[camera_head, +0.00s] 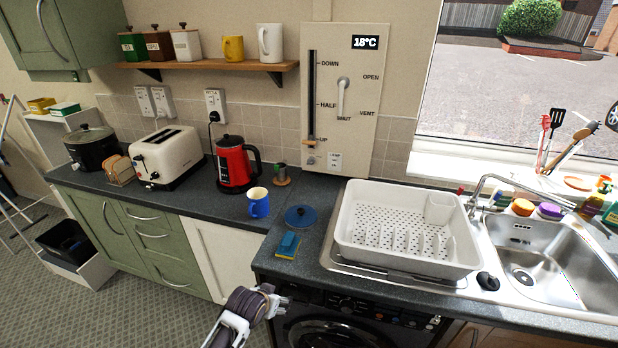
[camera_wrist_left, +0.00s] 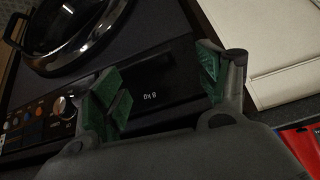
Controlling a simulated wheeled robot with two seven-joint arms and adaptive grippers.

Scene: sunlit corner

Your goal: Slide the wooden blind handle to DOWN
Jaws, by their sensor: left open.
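The cream wall panel (camera_head: 358,120) has a dark vertical slot (camera_head: 312,85) with DOWN marked near the top, HALF in the middle and UP at the bottom. The small wooden blind handle (camera_head: 309,142) sits at the slot's low end, beside UP. My left gripper (camera_head: 279,302) is low in front of the washing machine, well below and apart from the handle. In the left wrist view its green-padded fingers (camera_wrist_left: 165,88) are spread, with nothing between them. My right gripper is not in view.
A red kettle (camera_head: 234,164), blue mug (camera_head: 258,203), blue lid (camera_head: 301,217) and sponge (camera_head: 288,245) stand on the worktop. A white dish rack (camera_head: 362,262) is at the panel's lower right. The washing machine (camera_head: 340,325) is close to my gripper.

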